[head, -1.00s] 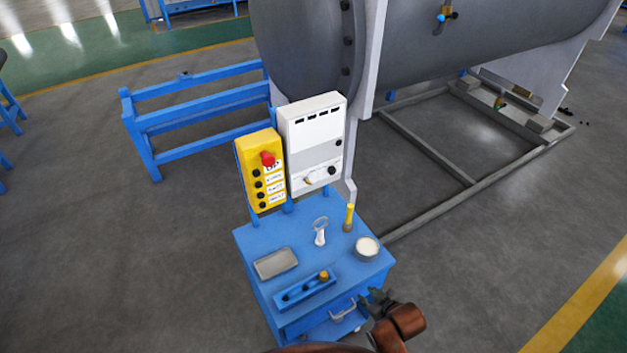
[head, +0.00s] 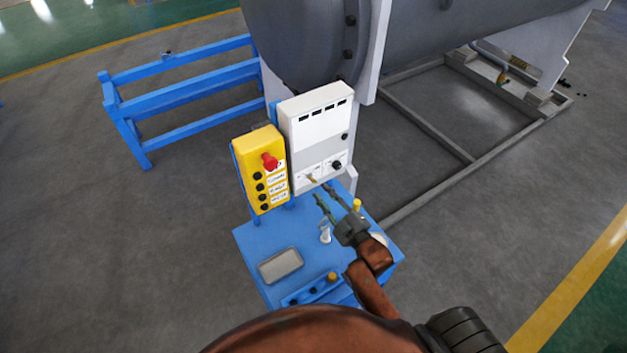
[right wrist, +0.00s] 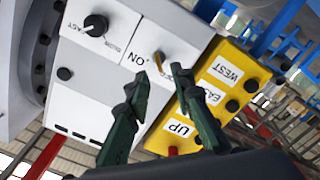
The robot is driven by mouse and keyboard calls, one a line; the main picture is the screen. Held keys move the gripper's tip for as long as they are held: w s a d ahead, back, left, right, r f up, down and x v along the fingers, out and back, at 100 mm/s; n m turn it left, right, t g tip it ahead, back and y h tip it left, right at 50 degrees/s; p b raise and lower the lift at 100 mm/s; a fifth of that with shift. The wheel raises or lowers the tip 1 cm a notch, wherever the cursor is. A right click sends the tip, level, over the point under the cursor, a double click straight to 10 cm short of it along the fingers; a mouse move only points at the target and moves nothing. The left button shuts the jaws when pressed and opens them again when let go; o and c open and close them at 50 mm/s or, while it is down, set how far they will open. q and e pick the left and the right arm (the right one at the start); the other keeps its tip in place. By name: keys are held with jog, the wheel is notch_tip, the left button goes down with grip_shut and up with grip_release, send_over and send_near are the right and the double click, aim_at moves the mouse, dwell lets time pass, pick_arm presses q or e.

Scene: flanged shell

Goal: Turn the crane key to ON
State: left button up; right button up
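The white control box (head: 318,135) stands at the back of the blue cart. Its lower panel has a small brass-coloured key (head: 312,178), which also shows in the right wrist view (right wrist: 158,62) beside the printed word ON. My right gripper (head: 323,192) is open and empty, just in front of and below the key. In the right wrist view, the two dark green fingers (right wrist: 160,86) are spread, with the key beyond and between their tips, apart from both. Whether the key sits at ON is unclear. My left gripper is not in view.
A yellow button box (head: 260,170) with a red knob stands left of the white box. A black SLOW/FAST dial (right wrist: 96,25) is beside the key. The blue cart top (head: 250,238) holds a grey tray (head: 280,265) and a white-handled item (head: 325,235).

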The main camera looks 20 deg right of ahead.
aim_at(315, 182)
jog(key=w, duration=0.4)
jog(key=shift+w+a+p, duration=0.15)
jog(key=shift+p, duration=0.15)
jog(key=shift+w, duration=0.3)
jog(key=shift+w+a+f, duration=0.1)
jog(key=shift+w, duration=0.25)
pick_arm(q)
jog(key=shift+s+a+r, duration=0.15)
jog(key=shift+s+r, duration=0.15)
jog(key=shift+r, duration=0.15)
pick_arm(e)
grip_shut()
